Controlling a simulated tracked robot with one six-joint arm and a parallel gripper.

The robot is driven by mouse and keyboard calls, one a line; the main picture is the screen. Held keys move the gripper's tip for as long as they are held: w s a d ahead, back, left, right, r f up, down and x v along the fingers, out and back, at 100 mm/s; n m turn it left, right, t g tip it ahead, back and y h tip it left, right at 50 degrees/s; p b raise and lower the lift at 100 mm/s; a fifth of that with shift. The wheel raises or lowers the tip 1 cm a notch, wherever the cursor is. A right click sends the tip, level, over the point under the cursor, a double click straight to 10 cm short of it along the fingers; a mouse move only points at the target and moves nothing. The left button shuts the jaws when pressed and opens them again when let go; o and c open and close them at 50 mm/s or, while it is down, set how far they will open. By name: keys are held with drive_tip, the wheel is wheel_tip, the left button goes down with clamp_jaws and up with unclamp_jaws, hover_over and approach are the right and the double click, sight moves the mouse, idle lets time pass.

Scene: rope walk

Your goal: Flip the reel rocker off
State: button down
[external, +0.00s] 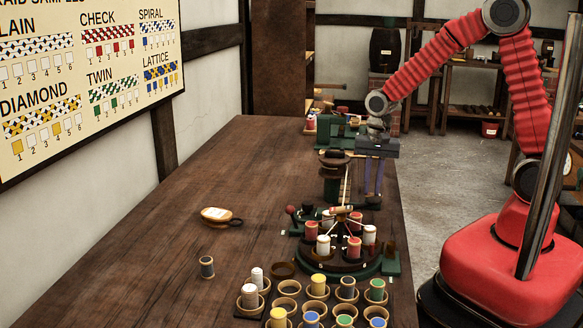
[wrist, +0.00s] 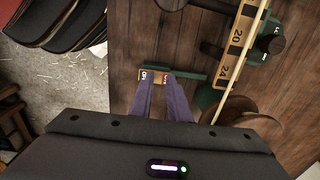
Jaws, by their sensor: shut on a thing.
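The reel rocker (wrist: 154,74) shows in the wrist view as a small tan piece with lettering, a pale label on its left and a red one on its right, at the end of a green bar. Which way it is tipped I cannot tell. My gripper (wrist: 157,85) reaches down to it, its two purple-grey fingers at its near edge, shut on it as far as I can see. In the external view my gripper (external: 373,193) points straight down at the bench's right edge; the fingers and arm hide most of the rocker there.
A numbered scale (wrist: 232,55) and thin rod lie right of the rocker. In the external view, a carousel of bobbins (external: 340,245) stands nearer on the bench (external: 150,240), with several bobbin cups in front. A brown spool post (external: 334,175) stands left of my gripper. The bench's left side is mostly clear.

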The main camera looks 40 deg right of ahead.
sight(372, 194)
wheel_tip(372, 194, up, 14)
drive_tip(key=shift+s+d, duration=0.15)
idle(0.5)
idle(0.5)
drive_tip(key=s+d+r+n+t, duration=0.2)
drive_tip(key=s+d+r+n, duration=0.1)
drive_tip(key=s+d, duration=0.4)
drive_tip(key=s+d+r+n+t, duration=0.3)
drive_tip(key=s+d+n, duration=0.3)
drive_tip(key=d, duration=0.2)
drive_tip(key=shift+s+d+r, duration=0.15)
drive_tip(key=shift+s+d, duration=0.1)
drive_tip(key=shift+s, duration=0.1)
